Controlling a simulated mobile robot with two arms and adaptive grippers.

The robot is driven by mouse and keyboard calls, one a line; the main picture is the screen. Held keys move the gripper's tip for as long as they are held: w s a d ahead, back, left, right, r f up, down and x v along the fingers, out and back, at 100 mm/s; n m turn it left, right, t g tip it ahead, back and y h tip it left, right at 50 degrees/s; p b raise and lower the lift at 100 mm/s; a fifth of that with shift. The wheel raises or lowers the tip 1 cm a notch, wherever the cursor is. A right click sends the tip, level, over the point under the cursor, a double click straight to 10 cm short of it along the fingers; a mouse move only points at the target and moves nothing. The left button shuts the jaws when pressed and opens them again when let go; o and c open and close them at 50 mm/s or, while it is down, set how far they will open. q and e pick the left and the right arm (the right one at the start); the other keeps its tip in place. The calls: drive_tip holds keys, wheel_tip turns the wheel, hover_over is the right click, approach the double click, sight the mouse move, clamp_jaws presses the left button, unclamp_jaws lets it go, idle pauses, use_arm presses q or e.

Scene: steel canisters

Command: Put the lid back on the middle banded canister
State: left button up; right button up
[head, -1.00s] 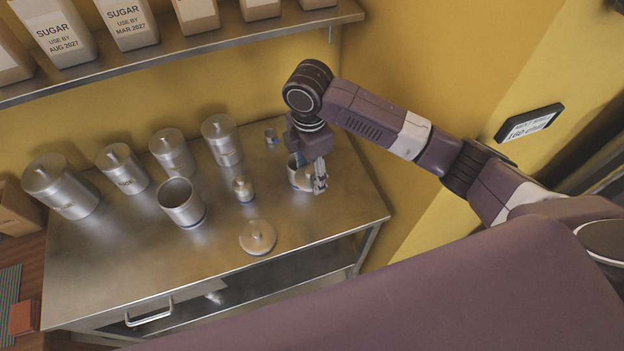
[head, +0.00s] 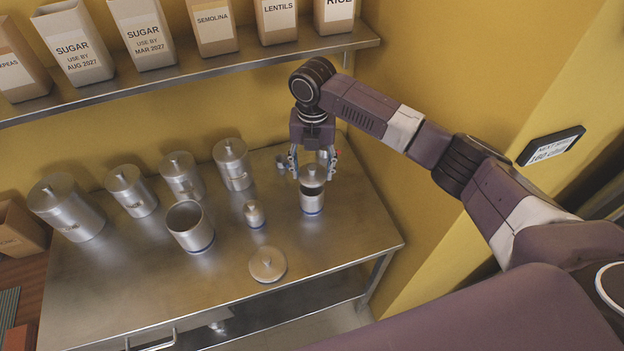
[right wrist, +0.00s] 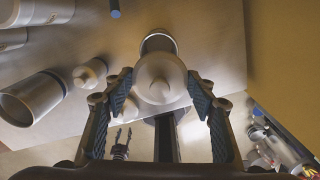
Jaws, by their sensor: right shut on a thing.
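My right gripper (head: 313,172) is shut on a round steel lid with a knob (head: 314,174). It holds the lid just above an open, blue-banded, medium-sized canister (head: 312,202); a dark gap shows between them. In the right wrist view the lid (right wrist: 160,78) sits between the finger pads, with the canister's rim (right wrist: 158,42) showing beyond it. A larger banded canister (head: 190,228) stands open to the left. A small banded canister (head: 254,214) between them has its lid on. My left gripper (right wrist: 122,143) shows small and low in the right wrist view, its fingers apart.
A loose lid (head: 267,264) lies near the front of the steel table (head: 120,285). Several lidded canisters (head: 183,177) stand along the back. A small cylinder (head: 283,163) is behind the gripper. A shelf (head: 210,70) with cartons hangs above. The table's front left is clear.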

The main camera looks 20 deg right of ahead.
sight(312, 173)
drive_tip(key=shift+w+d+r+n, duration=0.1)
drive_tip(key=shift+w+r+n, duration=0.2)
drive_tip(key=shift+w+n, duration=0.7)
wheel_tip(312, 173, down, 4)
drive_tip(key=b, duration=0.4)
drive_tip(key=shift+s+f, duration=0.1)
drive_tip(key=shift+s, duration=0.05)
drive_tip(key=shift+f+b, duration=0.55)
drive_tip(key=shift+f, duration=0.5)
use_arm(q)
drive_tip(key=f, duration=0.5)
drive_tip(key=shift+a, duration=0.3)
drive_tip(key=shift+r+p, duration=0.6)
drive_tip(key=shift+p, duration=0.05)
drive_tip(key=shift+r, duration=0.15)
use_arm(e)
drive_tip(key=shift+f, duration=0.1)
use_arm(q)
drive_tip(key=shift+r+p, duration=0.25)
drive_tip(key=shift+p, duration=0.15)
